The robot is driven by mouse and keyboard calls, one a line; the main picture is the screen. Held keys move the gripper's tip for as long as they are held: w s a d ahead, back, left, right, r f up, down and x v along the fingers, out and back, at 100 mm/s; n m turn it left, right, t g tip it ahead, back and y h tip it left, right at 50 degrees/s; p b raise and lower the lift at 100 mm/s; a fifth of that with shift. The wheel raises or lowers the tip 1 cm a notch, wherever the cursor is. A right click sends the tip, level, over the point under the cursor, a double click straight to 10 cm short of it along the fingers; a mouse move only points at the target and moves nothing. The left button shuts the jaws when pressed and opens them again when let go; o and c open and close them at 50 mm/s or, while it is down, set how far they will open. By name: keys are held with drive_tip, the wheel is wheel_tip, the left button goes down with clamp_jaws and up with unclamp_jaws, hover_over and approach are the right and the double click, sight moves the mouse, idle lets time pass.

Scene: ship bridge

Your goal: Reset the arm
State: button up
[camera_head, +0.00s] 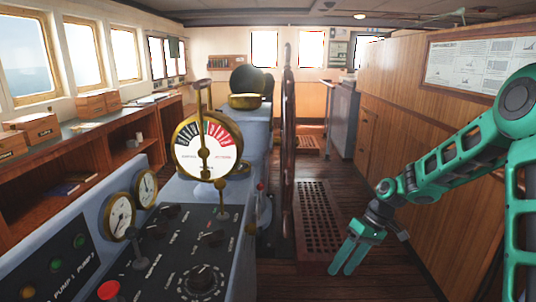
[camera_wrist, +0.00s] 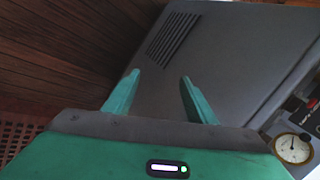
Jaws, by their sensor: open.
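My green arm comes in from the right in the head view. My gripper (camera_head: 348,268) hangs low over the wooden floor, to the right of the console. Its two green fingers point down and are apart, with nothing between them. In the wrist view my gripper (camera_wrist: 158,85) also shows open and empty. The grey side of the console (camera_wrist: 230,60), with a dark slatted vent (camera_wrist: 173,38), lies beyond the fingers.
The console (camera_head: 180,240) carries a brass telegraph dial (camera_head: 208,150), small levers, knobs and gauges. A floor grating (camera_head: 318,215) lies beside it. A wooden-panelled wall (camera_head: 400,110) stands on the right. Boxes (camera_head: 95,102) sit on the left shelf. The floor (camera_head: 385,285) around my gripper looks clear.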

drive_tip(key=s+d+r+m+t+h, duration=0.1)
drive_tip(key=s+d+r+m+h, duration=0.45)
drive_tip(key=s+d+r, duration=0.65)
drive_tip(key=s+d+r+m, duration=0.1)
drive_tip(key=s+d+m, duration=0.2)
drive_tip(key=s, duration=0.6)
drive_tip(key=s+d+r+m+t, duration=0.1)
drive_tip(key=s+d+m, duration=0.2)
drive_tip(key=s, duration=0.7)
drive_tip(key=shift+s+d, duration=0.2)
drive_tip(key=shift+d, duration=0.05)
